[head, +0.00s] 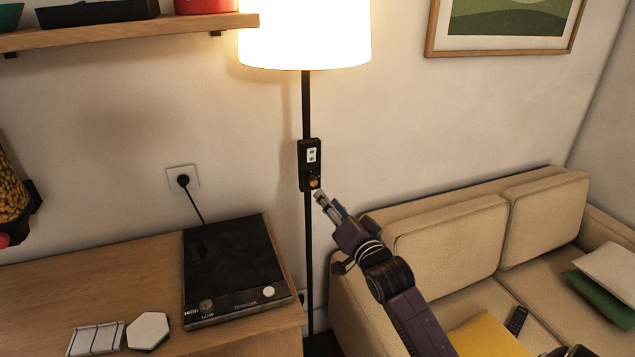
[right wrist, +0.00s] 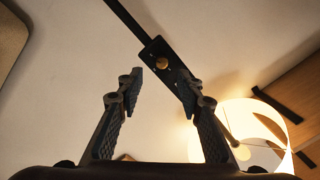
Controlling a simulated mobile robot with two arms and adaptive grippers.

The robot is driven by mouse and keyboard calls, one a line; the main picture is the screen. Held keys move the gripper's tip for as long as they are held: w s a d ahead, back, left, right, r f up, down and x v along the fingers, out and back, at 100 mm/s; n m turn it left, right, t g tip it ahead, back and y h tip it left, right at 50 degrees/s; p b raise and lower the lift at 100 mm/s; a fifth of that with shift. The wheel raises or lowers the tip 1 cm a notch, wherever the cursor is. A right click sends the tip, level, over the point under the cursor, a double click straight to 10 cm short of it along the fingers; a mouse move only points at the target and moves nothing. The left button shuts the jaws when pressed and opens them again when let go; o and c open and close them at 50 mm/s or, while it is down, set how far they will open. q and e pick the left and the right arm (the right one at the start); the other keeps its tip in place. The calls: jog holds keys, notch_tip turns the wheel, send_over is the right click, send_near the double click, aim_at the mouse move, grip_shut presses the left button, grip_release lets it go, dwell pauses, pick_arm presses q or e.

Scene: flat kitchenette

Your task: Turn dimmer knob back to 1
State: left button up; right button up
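The dimmer knob (head: 314,183) is a small brass knob low on a black control box (head: 309,155) fixed to the floor lamp's dark pole. The box has a white panel above the knob. The lamp shade (head: 305,30) glows brightly. My right gripper (head: 320,195) is just below and right of the knob in the head view. In the right wrist view, the knob (right wrist: 162,64) shows beyond the fingertips, between them, and the fingers (right wrist: 160,82) are apart with nothing held. Any marks around the knob are too small to read. My left gripper is not in view.
A wooden counter (head: 100,285) with a black hotplate (head: 235,265), a white hexagonal tile and a striped cloth stands at left. A beige sofa (head: 455,240) stands at right. A wooden shelf (head: 130,32) is at upper left, and a plugged wall socket (head: 182,171) is below it.

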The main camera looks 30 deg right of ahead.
aim_at(315, 183)
jog(key=w, duration=0.2)
jog(key=w+d+p, duration=0.1)
jog(key=w, duration=0.4)
jog(key=shift+w+d+r, duration=0.2)
jog(key=shift+w, duration=0.15)
jog(key=shift+c, duration=0.3)
grip_shut()
